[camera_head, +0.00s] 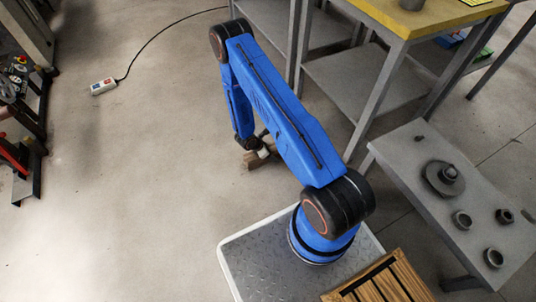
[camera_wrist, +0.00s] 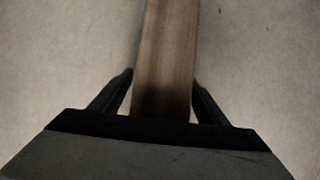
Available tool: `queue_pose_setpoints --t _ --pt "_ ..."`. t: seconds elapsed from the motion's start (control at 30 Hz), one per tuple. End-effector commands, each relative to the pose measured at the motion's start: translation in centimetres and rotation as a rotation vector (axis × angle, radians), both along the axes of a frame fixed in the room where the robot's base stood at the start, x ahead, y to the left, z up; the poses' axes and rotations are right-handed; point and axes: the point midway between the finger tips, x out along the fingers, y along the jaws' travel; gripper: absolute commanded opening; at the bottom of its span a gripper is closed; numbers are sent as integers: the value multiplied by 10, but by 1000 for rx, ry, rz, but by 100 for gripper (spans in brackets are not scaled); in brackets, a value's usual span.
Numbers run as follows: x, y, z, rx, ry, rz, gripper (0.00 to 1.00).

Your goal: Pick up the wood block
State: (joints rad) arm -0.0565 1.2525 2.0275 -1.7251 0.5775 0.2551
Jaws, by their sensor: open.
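The wood block (camera_wrist: 165,55) is a long brown piece lying on the floor. In the wrist view it runs from the top edge down between the two fingers of my gripper (camera_wrist: 162,95). The fingers are open, one on each side of the block, with a thin gap seeming to show beside each. In the head view, the wood block (camera_head: 252,163) shows on the floor beneath the end of my arm. My gripper (camera_head: 258,151) is low over it there, and my blue arm partly hides both.
A grey low table (camera_head: 455,215) with several metal parts stands at the right. A yellow-topped bench (camera_head: 425,15) with shelves is behind it. A slatted wooden crate (camera_head: 385,285) sits at the bottom. A power strip (camera_head: 103,86) lies on the floor at left; the floor between is clear.

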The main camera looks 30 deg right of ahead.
Motion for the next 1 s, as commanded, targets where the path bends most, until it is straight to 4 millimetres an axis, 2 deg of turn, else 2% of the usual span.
queue_pose_setpoints --t 0.07,0.33,0.67,0.83,1.0 --pt "0 0 0 0 0 0 66" --pt "0 0 0 0 0 0 2" --pt "1 0 4 0 -1 0 0" --pt "1 0 19 0 -2 0 0" --pt "2 0 45 0 -4 0 0"
